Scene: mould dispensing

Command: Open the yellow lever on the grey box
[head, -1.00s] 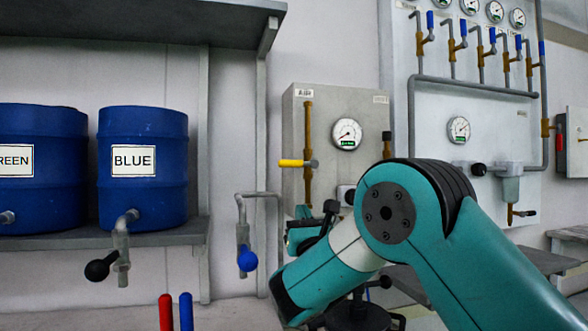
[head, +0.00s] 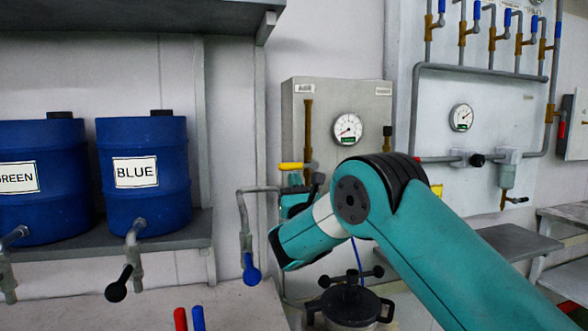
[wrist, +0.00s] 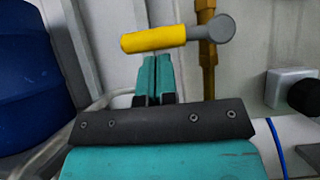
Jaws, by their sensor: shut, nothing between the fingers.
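The grey box (head: 372,110) hangs on the wall at the centre of the head view, with a brass pipe and a gauge on its front. The yellow lever (head: 291,166) sticks out to the left from the pipe, roughly level. In the wrist view the yellow lever (wrist: 153,39) lies across the picture just beyond my fingertips, its grey hub at the right on the brass pipe. My gripper (wrist: 156,62) is shut and empty, its fingers pointing up just under the lever. I cannot tell whether they touch it. In the head view my arm partly hides the gripper and the pipe's lower part.
Blue drums (head: 142,190) stand on a shelf at the left. A bent pipe with a blue handle (head: 251,270) hangs left of my arm. A lidded pot (head: 350,304) stands below. A panel with several valves (head: 480,85) is at the right.

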